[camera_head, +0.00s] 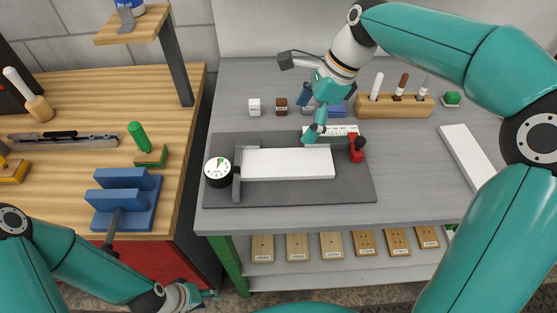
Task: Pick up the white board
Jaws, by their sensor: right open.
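A white board (287,164) lies flat on a dark grey mat (300,193) on the grey bench, beside a round dial gauge (218,171) at its left end. A red clamp-like part (356,148) is near its right end. My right gripper (311,130) is open and points down at the board's back edge, right of its middle. I cannot tell whether it touches the board. My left gripper (203,297) is low at the bottom left, in front of the benches and away from the board; its jaws are too small and unclear to read.
A second long white board (467,155) lies at the bench's right. A wooden holder (394,106) with several marker-like tools and small blocks (254,106) stand behind the mat. A blue fixture (124,200) is on the wooden bench (80,95). Several labelled wooden pieces (297,247) lie on the lower shelf.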

